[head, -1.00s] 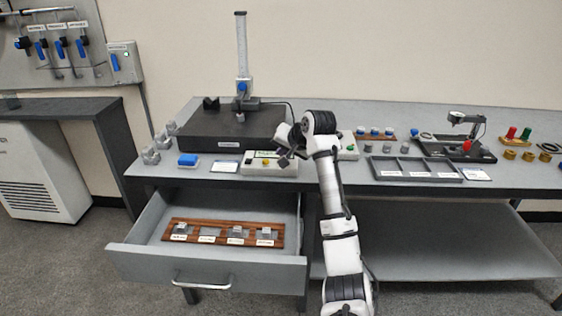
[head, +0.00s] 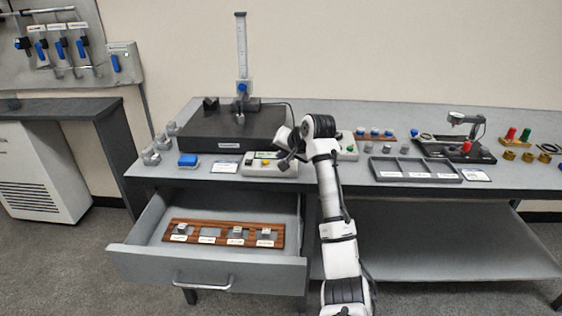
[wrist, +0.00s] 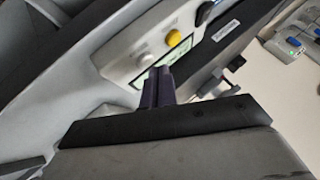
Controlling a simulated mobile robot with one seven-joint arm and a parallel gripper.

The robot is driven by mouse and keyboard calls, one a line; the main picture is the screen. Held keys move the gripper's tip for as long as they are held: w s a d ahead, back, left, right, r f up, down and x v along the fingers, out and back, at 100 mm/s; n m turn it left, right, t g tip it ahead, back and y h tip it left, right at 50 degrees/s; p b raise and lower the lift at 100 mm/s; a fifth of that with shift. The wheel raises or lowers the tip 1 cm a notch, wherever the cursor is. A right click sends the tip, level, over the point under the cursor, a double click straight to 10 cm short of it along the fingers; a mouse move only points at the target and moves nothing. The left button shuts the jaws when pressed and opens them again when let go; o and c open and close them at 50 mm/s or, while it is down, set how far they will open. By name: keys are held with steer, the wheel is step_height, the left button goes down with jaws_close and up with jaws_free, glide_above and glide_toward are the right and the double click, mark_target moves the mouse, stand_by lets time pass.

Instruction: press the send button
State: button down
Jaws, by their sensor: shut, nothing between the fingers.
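A pale control box (head: 262,170) stands at the front of the bench, left of my arm. In the wrist view the box (wrist: 120,45) shows a yellow button (wrist: 174,38), a pale round button (wrist: 145,60), a black knob (wrist: 204,13) and a greenish panel. No label reads clearly enough to tell which is the send button. My gripper (head: 287,158) is at the box's right end in the head view. In the wrist view my gripper (wrist: 158,75) is shut and empty, its tips over the greenish panel beside the pale button. I cannot tell whether they touch.
A dark granite plate with a height gauge (head: 242,60) stands behind the box. A blue block (head: 188,160) lies to its left. Another box with a green button (head: 349,149) is behind my arm. An open drawer (head: 130,262) juts out below; a grey tray (head: 415,178) lies right.

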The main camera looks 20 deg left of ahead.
steer(key=shift+f, duration=0.55)
stand_by(0.9)
steer(key=shift+r, duration=0.1)
steer(key=shift+r+p, duration=0.75)
steer(key=shift+p, duration=0.25)
step_height(320, 180, up, 5)
steer(key=p, duration=0.4)
steer(key=shift+p, duration=0.4)
